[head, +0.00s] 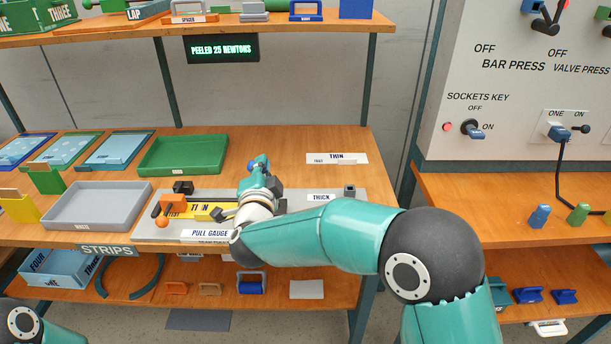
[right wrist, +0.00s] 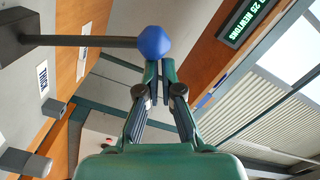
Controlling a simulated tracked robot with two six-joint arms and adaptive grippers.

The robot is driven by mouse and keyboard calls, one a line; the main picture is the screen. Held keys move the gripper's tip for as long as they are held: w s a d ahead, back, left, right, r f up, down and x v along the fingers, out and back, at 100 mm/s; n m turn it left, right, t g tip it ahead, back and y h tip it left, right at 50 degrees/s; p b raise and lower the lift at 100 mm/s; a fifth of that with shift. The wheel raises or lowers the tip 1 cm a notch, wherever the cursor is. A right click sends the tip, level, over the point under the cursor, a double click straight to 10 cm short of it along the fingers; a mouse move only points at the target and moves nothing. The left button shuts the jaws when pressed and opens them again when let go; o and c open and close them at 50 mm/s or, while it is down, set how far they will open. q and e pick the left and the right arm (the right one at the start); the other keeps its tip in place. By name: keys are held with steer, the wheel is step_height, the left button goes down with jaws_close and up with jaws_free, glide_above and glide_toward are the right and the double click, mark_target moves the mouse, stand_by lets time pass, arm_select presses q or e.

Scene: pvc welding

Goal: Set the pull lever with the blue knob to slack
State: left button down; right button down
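The blue knob (right wrist: 153,42) sits on the end of a black lever rod (right wrist: 85,41) that runs out from a dark block at the left of the right wrist view. My right gripper (right wrist: 160,68) has its two fingers almost together, with the tips right at the knob's lower edge. The knob is not between the fingers; whether they touch it I cannot tell. In the head view my right gripper (head: 258,168) is over the grey pull gauge (head: 145,228), and the lever is mostly hidden there. My left gripper is out of view.
A yellow strip (head: 205,212) and an orange clamp with an orange knob (head: 162,222) are at the gauge's left. The display (head: 221,49) reads "PEELED 25 NEWTONS". The wooden bench at back right is largely clear.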

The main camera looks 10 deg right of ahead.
steer(key=shift+s+a+f, duration=0.1)
steer(key=shift+a+f, duration=0.15)
steer(key=shift+a, duration=0.2)
steer(key=s+d+r+b, duration=0.2)
steer(key=s+r, duration=0.1)
steer(key=s, duration=0.8)
steer(key=shift+f, duration=0.15)
